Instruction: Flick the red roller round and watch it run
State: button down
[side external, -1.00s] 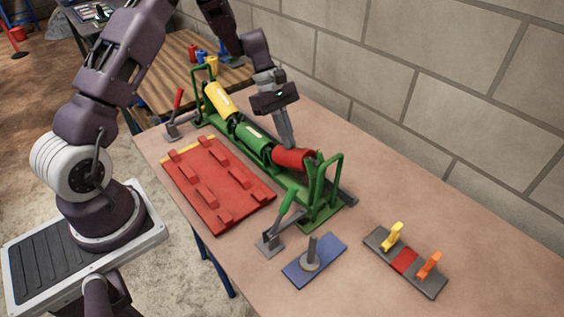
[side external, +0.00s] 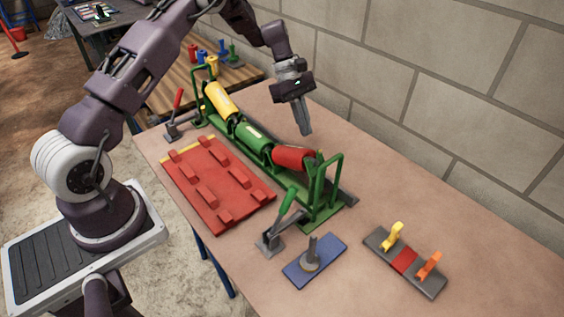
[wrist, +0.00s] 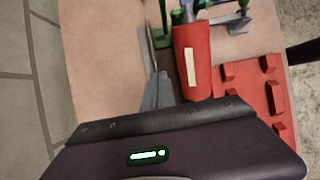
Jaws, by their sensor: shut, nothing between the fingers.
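The red roller (side external: 291,157) sits in the near end of a green frame (side external: 320,207), in line with a green roller (side external: 253,137) and a yellow roller (side external: 220,101). My gripper (side external: 307,132) is shut and empty, apart from the red roller, above and on its wall side. In the wrist view the red roller (wrist: 192,60) shows a pale stripe along its face. The shut fingers (wrist: 151,75) show to the left of it there. Whether the roller is turning cannot be told.
A red ribbed panel (side external: 218,185) lies left of the frame. A green-handled lever (side external: 283,220), a blue plate with a peg (side external: 314,260) and a grey plate with yellow and orange pieces (side external: 404,262) stand nearer. The table toward the wall is mostly clear.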

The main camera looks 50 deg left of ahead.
jog(key=shift+d+f, duration=0.3)
jog(key=shift+f, duration=0.3)
jog(key=s, duration=1.3)
jog(key=shift+s, duration=0.3)
jog(key=shift+r, duration=0.15)
